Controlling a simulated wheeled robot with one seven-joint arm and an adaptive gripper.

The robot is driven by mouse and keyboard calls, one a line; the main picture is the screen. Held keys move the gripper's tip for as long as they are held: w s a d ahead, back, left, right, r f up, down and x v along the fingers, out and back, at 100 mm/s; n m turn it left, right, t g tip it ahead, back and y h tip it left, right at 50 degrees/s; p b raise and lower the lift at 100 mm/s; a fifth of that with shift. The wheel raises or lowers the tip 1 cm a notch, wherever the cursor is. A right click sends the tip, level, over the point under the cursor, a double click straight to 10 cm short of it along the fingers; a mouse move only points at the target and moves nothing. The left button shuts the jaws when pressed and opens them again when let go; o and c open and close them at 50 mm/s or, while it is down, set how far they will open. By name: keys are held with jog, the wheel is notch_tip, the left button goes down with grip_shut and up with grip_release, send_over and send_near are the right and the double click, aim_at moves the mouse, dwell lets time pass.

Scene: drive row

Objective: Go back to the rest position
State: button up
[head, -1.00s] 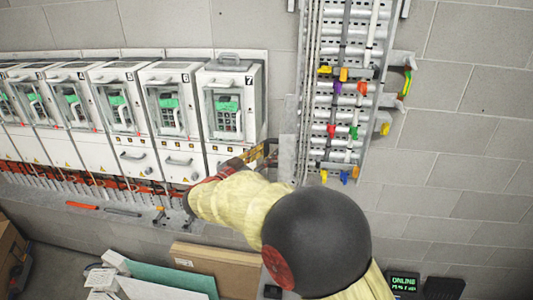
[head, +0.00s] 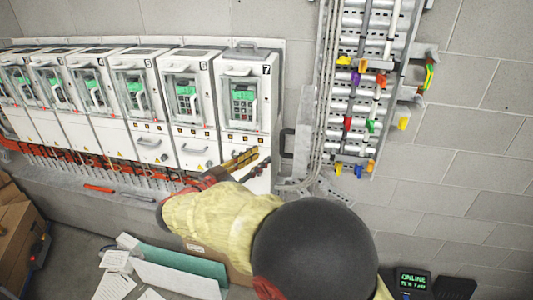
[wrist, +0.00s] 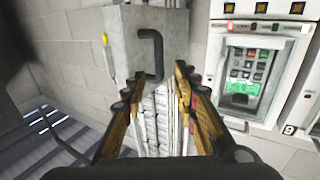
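My gripper (head: 247,164) shows in the head view in front of the lower part of drive unit 7 (head: 246,138), left of the cable ladder. My yellow-sleeved arm reaches up to it from the bottom right. In the wrist view my gripper (wrist: 153,90) has its two yellow-brown fingers spread apart, with nothing held between them. Beyond the fingers a grey metal box (wrist: 132,40) with a black handle (wrist: 152,50) shows. A drive keypad panel (wrist: 247,75) is to the right of the fingers.
A row of white drive units (head: 137,98) runs left along the wall. A cable ladder (head: 360,100) with coloured connectors stands right of them. Below are a ledge (head: 85,187) with tools, cardboard boxes (head: 18,245) and papers. A small "ONLINE" display (head: 413,281) is at bottom right.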

jog(key=shift+s+a, duration=0.25)
